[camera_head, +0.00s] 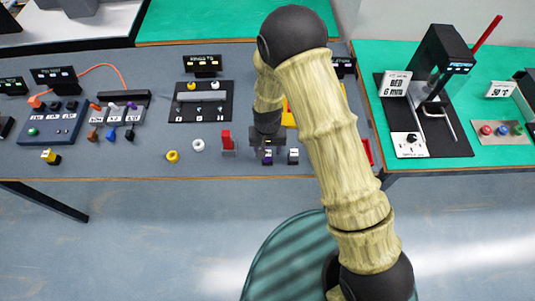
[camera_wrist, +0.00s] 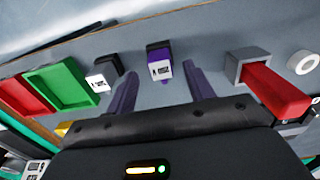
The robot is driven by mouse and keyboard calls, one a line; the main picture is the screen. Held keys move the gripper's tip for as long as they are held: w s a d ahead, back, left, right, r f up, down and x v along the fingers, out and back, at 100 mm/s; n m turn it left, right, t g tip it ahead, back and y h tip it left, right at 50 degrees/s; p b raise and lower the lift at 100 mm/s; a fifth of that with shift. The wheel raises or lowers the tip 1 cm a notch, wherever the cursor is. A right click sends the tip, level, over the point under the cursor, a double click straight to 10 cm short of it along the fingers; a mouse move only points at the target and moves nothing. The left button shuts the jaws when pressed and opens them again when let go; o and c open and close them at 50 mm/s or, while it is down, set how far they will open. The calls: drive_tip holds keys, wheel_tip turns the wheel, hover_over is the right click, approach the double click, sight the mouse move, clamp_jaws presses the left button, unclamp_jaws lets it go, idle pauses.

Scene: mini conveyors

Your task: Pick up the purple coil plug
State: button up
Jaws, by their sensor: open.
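The purple coil plug (camera_wrist: 161,69) stands on the grey table, with a white label on its front and a dark top. In the head view it is a small purple and white block (camera_head: 268,157) just below my gripper (camera_head: 268,142). In the wrist view my gripper (camera_wrist: 161,92) is open, and its two dark fingers reach towards the plug, one on each side of it in the picture. The plug lies a little beyond the fingertips, and I see no contact.
A black plug with a white label (camera_wrist: 103,75) stands close on the left in the wrist view. A red lever in a grey base (camera_wrist: 272,90) is on the right, near a white ring (camera_wrist: 302,62). Green (camera_wrist: 62,86) and red (camera_wrist: 22,96) trays lie further left.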

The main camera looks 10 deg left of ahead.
drive_tip(key=shift+f+p, duration=0.4)
drive_tip(key=shift+f, duration=1.25)
drive_tip(key=c, duration=1.1)
drive_tip(key=shift+a+r, duration=0.1)
drive_tip(key=shift+r, duration=0.05)
wheel_tip(320, 180, up, 10)
drive_tip(key=shift+f+b, duration=0.1)
drive_tip(key=shift+b, duration=1.1)
